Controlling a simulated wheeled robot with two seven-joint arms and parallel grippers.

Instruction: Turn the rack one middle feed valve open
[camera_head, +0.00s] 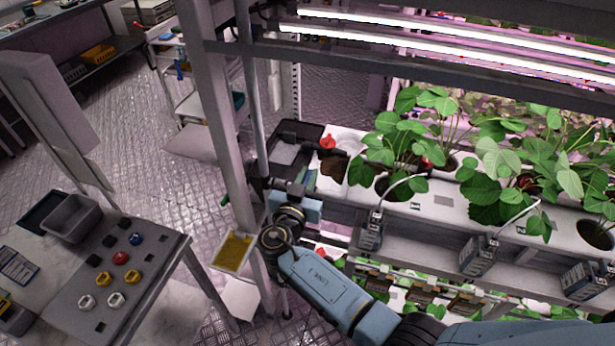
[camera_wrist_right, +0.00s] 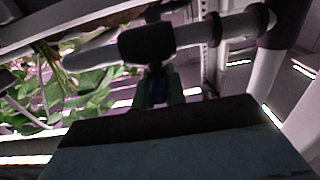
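My right arm reaches up from the lower right to the rack's front post in the head view. Its right gripper (camera_head: 284,187) is at the pipework beside the post, small and partly hidden by my wrist. The dark valve body (camera_wrist_right: 146,43) sits on a grey horizontal pipe (camera_wrist_right: 208,32) just beyond the fingertips. The handle's angle is hard to make out. A small green lever (camera_head: 225,201) shows left of the post. My left gripper is not in view.
The rack post (camera_head: 227,120) stands close beside my gripper. Leafy plants (camera_head: 400,135) grow in white troughs to the right, with grey clip-on units below. A table (camera_head: 150,265) with coloured knobs is at lower left. Open floor lies between the table and the shelves behind.

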